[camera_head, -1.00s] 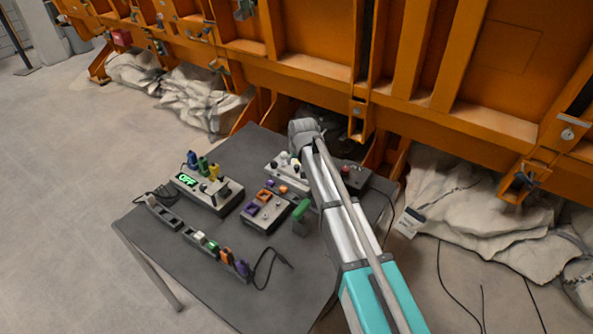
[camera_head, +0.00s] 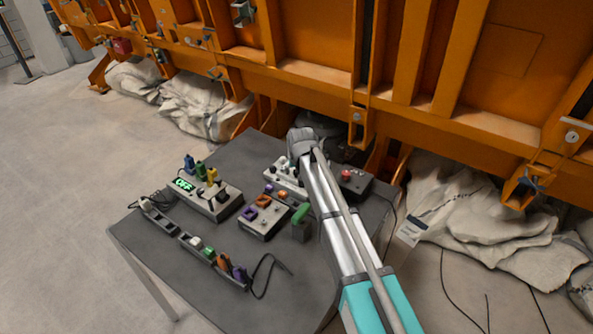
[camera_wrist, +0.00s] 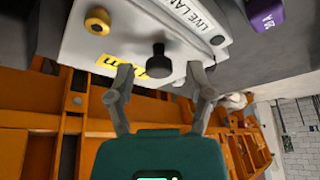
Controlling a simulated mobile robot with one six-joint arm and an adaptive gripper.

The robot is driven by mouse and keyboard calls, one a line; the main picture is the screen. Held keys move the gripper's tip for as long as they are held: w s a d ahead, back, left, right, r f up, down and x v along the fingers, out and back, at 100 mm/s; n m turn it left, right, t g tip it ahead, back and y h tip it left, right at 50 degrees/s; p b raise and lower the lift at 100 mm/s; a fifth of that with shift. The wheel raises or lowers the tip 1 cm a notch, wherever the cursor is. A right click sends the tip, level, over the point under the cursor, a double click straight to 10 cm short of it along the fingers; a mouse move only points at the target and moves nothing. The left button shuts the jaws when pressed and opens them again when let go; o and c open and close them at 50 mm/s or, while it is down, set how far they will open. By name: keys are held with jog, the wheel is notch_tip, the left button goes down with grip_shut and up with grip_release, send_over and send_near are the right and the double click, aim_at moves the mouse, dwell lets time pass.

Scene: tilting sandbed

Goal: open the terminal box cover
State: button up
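A pale box (camera_wrist: 130,40) fills the upper part of the wrist view, with a black knob (camera_wrist: 158,60) on its face. I take it as the terminal box, and its cover looks shut. Beside the knob are a yellow label and a yellow round fitting (camera_wrist: 98,20). My gripper (camera_wrist: 158,78) is open, with one finger on each side of the black knob. The fingers look close to the box; I cannot tell whether they touch it. In the head view the pale box (camera_head: 277,172) is partly hidden by my arm, and my fingers are hidden.
The grey table (camera_head: 165,265) also holds a box reading OFF (camera_head: 205,196), a switch box (camera_head: 265,219), a power strip (camera_head: 210,255), a green-handled part (camera_head: 300,222) and a red-button box (camera_head: 352,180). An orange steel frame (camera_head: 300,75) stands close behind.

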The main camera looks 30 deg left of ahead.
grip_shut()
jog(key=shift+a+r, duration=0.1)
jog(key=shift+r, duration=0.05)
